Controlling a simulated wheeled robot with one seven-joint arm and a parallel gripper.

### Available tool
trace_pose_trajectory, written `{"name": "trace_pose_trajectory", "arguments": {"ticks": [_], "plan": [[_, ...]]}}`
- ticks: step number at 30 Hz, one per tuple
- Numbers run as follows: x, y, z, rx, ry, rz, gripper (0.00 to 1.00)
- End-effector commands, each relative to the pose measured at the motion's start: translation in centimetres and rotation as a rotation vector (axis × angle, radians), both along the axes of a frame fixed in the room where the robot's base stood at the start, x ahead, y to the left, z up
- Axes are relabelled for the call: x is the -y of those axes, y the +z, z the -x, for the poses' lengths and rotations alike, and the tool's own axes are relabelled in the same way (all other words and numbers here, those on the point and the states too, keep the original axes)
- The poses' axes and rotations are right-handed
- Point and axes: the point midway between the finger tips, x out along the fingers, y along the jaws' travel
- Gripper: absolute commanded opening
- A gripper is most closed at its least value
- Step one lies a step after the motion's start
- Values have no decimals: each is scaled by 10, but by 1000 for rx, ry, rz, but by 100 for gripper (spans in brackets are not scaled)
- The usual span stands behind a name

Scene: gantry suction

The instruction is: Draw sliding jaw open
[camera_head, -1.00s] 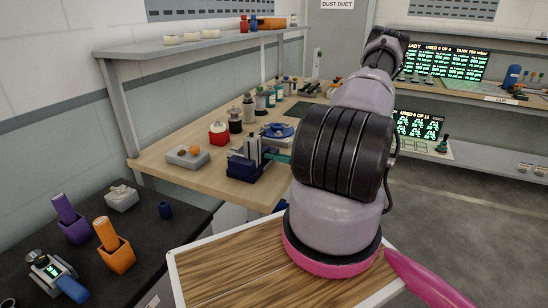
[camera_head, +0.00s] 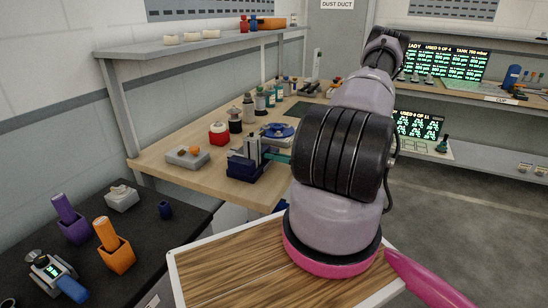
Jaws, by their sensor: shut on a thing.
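A small vise (camera_head: 245,170) with a dark blue body stands near the front edge of the wooden bench. Its upright grey-blue jaw part (camera_head: 252,148) shows on top. A teal bar (camera_head: 277,158) runs right from the vise until my arm covers it. I cannot tell how wide the jaws stand apart. My arm rises in front of the bench and hides what lies behind it. My gripper is not visible, so its contact with the sliding jaw cannot be seen.
A dark table (camera_head: 150,225) at left holds purple and orange holders. Open floor lies right.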

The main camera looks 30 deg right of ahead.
Motion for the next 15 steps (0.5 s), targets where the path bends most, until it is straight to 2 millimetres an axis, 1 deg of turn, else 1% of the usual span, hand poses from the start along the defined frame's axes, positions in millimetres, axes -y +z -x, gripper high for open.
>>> {"name": "trace_pose_trajectory", "arguments": {"ticks": [13, 15], "plan": [[1, 0, 0, -1, -2, 2, 0], [4, -1, -2, 0, -3, 3, 0]]}}
